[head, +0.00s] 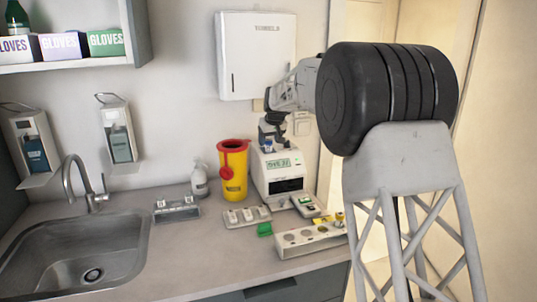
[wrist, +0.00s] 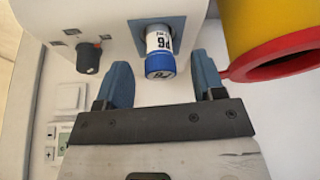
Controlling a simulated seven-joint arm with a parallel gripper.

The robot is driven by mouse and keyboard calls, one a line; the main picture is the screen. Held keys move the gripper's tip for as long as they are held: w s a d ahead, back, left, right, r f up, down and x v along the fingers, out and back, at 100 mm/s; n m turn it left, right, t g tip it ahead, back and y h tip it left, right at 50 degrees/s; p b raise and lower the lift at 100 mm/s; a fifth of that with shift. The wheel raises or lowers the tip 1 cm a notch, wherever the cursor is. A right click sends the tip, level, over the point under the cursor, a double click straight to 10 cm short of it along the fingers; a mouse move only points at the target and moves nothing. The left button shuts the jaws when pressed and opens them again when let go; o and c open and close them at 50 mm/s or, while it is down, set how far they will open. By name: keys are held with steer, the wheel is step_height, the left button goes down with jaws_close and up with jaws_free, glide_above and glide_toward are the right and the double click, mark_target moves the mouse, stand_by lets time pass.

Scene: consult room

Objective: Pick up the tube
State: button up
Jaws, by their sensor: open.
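The tube (wrist: 159,46) has a white printed label and a blue cap. It sits in a blue-edged opening of a white device, its capped end sticking out. In the head view the white device (head: 264,186), with a green display, stands on the counter by the wall. My gripper (wrist: 164,66) is open, with one blue-grey finger on each side of the tube and a gap on both sides. In the head view my gripper (head: 270,142) is just above the device's top, and only a small blue bit shows there.
A yellow bin (head: 234,176) with a red rim stands close beside the device; its red rim (wrist: 275,68) is near the right finger in the wrist view. A dark knob (wrist: 89,57) is left. A white rack (head: 309,240) and a sink (head: 90,262) are on the counter (head: 185,262).

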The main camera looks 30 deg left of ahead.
steer(key=shift+x, duration=1.25)
steer(key=shift+c, duration=0.4)
steer(key=c, duration=1)
steer(key=shift+r, duration=0.15)
step_height(320, 180, up, 10)
steer(key=shift+f, duration=0.15)
